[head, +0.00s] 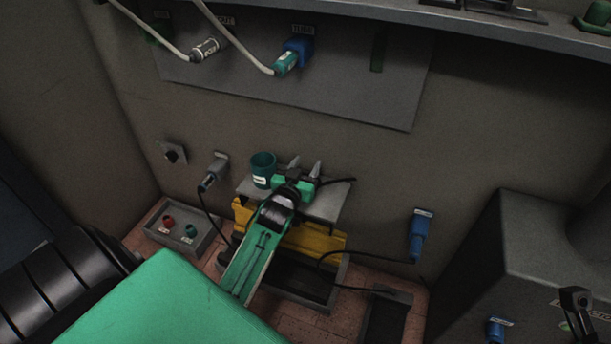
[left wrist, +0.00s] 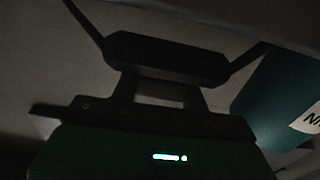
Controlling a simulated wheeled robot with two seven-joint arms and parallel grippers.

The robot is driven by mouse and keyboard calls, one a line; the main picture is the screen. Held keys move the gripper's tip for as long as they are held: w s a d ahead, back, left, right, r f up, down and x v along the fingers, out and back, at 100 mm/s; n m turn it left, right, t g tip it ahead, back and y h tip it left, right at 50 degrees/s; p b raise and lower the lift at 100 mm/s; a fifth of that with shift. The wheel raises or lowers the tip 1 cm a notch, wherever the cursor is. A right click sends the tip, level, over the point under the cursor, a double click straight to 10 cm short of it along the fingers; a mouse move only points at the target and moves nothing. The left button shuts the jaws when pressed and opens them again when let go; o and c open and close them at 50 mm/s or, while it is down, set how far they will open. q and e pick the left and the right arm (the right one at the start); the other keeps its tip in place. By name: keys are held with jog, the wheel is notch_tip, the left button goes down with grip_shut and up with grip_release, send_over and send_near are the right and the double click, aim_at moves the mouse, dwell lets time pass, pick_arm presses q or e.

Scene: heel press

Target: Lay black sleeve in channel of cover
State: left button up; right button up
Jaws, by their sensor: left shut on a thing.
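My left gripper (head: 305,165) reaches over a grey ledge (head: 327,204) at the wall, its grey fingers close together. In the left wrist view, a black bar (left wrist: 167,58) lies across in front of the dark gripper body; it looks like the black sleeve, held in the jaws. Thin dark strands run from both its ends. A dark strand (head: 340,181) also sticks out right of the gripper in the head view. A yellow piece (head: 315,240) stands below the ledge, partly hidden by my arm. I cannot tell whether it is the cover, and no channel shows clearly. My right gripper is not seen.
A teal cup (head: 262,168) stands left of my gripper and shows close by in the left wrist view (left wrist: 275,100). A grey tray (head: 160,240) holds red and teal caps. Cables hang from the left wall plug (head: 213,174) and the blue plug (head: 418,236). A dark-bottomed bin is below.

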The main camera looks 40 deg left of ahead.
pick_arm(q)
jog(key=shift+f+b, duration=0.3)
jog(key=shift+f, duration=0.85)
jog(key=shift+f, duration=0.1)
jog(key=o, duration=1)
